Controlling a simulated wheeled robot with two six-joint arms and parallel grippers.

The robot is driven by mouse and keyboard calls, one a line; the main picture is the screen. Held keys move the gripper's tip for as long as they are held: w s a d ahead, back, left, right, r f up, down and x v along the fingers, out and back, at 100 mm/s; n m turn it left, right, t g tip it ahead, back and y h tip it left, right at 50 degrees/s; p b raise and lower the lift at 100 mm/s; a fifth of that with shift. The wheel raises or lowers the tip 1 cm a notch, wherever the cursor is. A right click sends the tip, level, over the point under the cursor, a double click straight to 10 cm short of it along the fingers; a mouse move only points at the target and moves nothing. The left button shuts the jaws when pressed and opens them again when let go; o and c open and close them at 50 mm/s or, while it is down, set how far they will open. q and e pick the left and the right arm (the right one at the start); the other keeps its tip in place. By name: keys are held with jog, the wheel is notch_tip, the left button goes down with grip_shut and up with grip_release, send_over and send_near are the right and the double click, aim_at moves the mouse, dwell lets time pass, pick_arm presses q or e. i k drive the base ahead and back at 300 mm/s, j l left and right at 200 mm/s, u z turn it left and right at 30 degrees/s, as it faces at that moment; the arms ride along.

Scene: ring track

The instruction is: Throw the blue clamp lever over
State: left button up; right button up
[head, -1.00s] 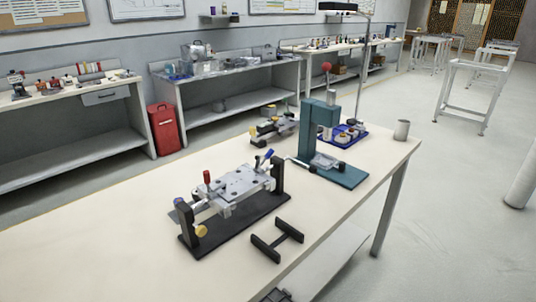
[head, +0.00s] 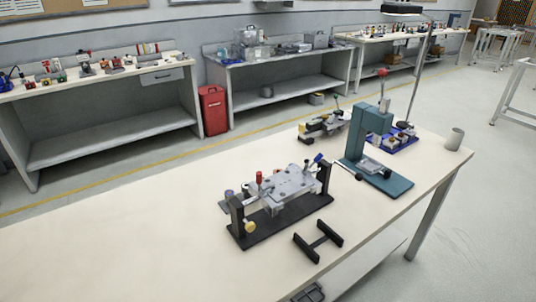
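A clamping fixture (head: 287,190) stands on a black base plate on the cream table, with a metal block between two black uprights. The blue clamp lever (head: 318,158) sticks up, tilted, at the fixture's far right end, by the right upright. Neither of my grippers shows in the head view.
A teal press (head: 372,145) stands behind and right of the fixture. A black H-shaped piece (head: 318,241) lies in front. A grey cup (head: 455,139) is at the table's right corner. The table (head: 130,235) is clear at left. A red bin (head: 213,110) stands on the floor behind.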

aim_at(319, 156)
jog(key=i+l+u, duration=0.1)
jog(key=l+u, duration=0.35)
jog(key=i+l+u, duration=0.1)
jog(key=l+u, duration=0.15)
jog(key=u, duration=0.15)
jog(key=l+u, duration=0.9)
jog(key=k+j, duration=0.05)
jog(key=j, duration=0.1)
